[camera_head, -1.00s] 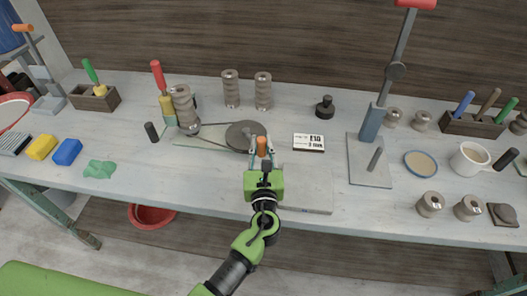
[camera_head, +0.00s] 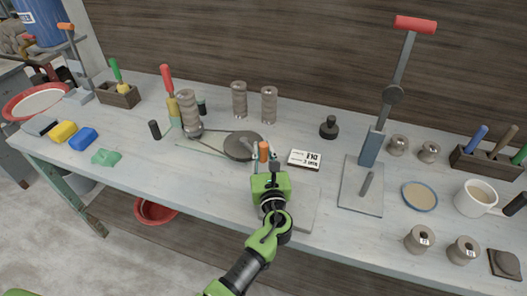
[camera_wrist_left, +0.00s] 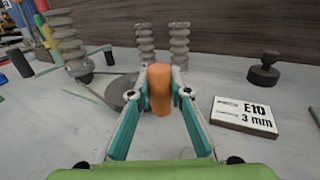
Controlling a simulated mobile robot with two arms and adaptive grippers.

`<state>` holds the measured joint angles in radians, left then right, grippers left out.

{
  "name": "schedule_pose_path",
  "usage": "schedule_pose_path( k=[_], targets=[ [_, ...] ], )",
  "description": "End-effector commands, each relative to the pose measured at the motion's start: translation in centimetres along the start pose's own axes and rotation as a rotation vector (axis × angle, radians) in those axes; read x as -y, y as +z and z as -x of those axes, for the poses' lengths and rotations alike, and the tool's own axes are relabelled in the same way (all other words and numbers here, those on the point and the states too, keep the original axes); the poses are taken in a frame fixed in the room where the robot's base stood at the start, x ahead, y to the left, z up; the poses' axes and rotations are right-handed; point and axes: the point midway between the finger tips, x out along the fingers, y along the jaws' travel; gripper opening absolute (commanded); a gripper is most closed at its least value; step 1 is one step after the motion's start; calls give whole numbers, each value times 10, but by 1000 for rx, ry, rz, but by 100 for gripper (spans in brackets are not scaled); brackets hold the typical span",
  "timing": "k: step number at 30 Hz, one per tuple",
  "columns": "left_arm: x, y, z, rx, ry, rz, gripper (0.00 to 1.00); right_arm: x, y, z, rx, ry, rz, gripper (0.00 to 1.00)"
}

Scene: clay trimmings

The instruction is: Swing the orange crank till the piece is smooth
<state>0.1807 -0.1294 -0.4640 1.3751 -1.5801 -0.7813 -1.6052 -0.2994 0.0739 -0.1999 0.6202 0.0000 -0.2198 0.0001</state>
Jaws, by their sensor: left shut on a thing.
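The orange crank handle (camera_head: 264,152) stands upright at the right edge of a flat grey disc (camera_head: 243,146). A thin base plate (camera_head: 203,144) runs from the disc to the left, toward a grey ribbed stack (camera_head: 188,112). My left gripper (camera_wrist_left: 159,92) is shut on the orange handle, with a teal finger on each side of it. The handle also shows in the left wrist view (camera_wrist_left: 160,88), partly hiding the disc (camera_wrist_left: 124,92). I cannot tell how smooth any piece is. My right gripper is in neither view.
A white card (camera_head: 305,160) marked "E10 3 mm" lies close right of the gripper. Two more ribbed stacks (camera_head: 239,99) (camera_head: 269,105) stand behind the disc. A red-handled lever press (camera_head: 361,185) stands to the right. Another orange-handled lever (camera_head: 66,26) is at far left.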

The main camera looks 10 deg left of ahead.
Motion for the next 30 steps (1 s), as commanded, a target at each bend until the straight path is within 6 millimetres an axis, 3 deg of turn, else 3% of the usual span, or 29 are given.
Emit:
schedule_pose_path(
  k=[4, 5, 7, 20, 30],
  targets=[
    [0, 1, 0, 1, 0, 2, 0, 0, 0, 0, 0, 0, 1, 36],
    [0, 1, 0, 1, 0, 2, 20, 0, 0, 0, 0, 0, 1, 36],
    [0, 1, -1, 1, 0, 2, 36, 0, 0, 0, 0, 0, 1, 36],
    [-1, -1, 7, -1, 1, 1, 36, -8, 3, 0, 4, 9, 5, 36],
    [-1, -1, 73, -2, 0, 1, 36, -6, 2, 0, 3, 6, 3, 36]
  ],
)
